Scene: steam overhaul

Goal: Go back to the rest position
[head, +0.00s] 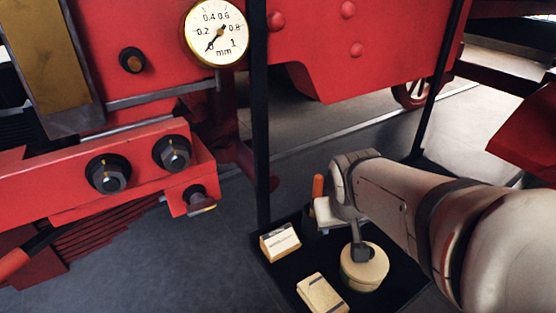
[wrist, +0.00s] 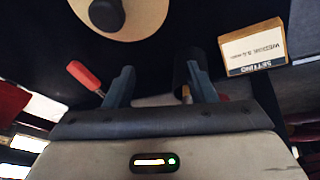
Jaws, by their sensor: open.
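My gripper (wrist: 161,82) is open, its two dark fingers apart with no object clearly held between them. In the head view my arm reaches in from the right, and its end (head: 338,208) hangs over a black tray (head: 405,292). An orange-red handle (head: 318,187) stands up just left of it. In the wrist view the handle (wrist: 85,76) lies beside the left finger. A dark cylinder (wrist: 197,60) with a small brass-coloured piece shows near the right finger; whether they touch is unclear.
The tray holds a round beige lidded pot (head: 366,270), a labelled box (head: 280,242) and a tan box (head: 322,293). Black posts (head: 260,120) rise beside it. Red machinery with large bolts (head: 172,152) and a dial gauge (head: 215,33) stands left and behind. Grey floor is open at lower left.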

